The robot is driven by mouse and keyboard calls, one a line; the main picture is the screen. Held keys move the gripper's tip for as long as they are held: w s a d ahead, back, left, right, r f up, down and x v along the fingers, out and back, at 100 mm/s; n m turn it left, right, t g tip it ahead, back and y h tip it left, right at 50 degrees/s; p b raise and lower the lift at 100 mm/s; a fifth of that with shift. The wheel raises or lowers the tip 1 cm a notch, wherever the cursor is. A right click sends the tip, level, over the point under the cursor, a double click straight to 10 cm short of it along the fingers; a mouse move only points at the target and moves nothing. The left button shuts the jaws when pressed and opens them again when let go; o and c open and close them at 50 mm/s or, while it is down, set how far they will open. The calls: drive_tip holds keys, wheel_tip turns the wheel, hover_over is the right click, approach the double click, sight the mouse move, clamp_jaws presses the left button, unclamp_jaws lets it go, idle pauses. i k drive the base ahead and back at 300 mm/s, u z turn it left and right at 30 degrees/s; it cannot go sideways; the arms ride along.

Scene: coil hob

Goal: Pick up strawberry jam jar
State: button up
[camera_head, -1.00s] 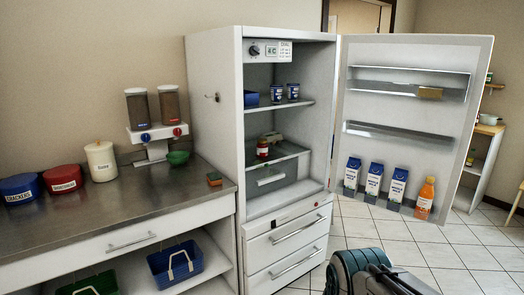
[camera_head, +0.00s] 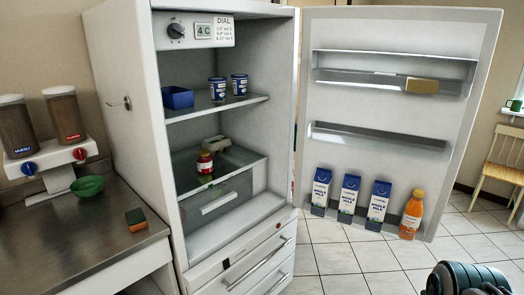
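A small red jar (camera_head: 205,162) with a pale label stands upright inside the open fridge (camera_head: 120,130). It is on the glass shelf (camera_head: 240,160) over the clear drawer, near its front left. The label is too small to read, so I cannot confirm it is strawberry jam. A grey-green egg-carton-like item (camera_head: 217,144) sits just behind it. My gripper is not in view. Only a dark teal and black part of my own arm shows at the bottom right.
The fridge door (camera_head: 385,150) stands wide open to the right, with milk cartons (camera_head: 348,197) and an orange bottle (camera_head: 412,213) in its lower rack. A blue box (camera_head: 177,97) and two blue-and-white cups sit on the upper shelf. A counter (camera_head: 95,235) is at left; tiled floor lies right.

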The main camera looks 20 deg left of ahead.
sight(204, 159)
drive_tip(key=u, duration=0.1)
drive_tip(key=i, duration=0.95)
drive_tip(key=u, duration=1.25)
drive_tip(key=i, duration=0.65)
drive_tip(key=u, duration=0.65)
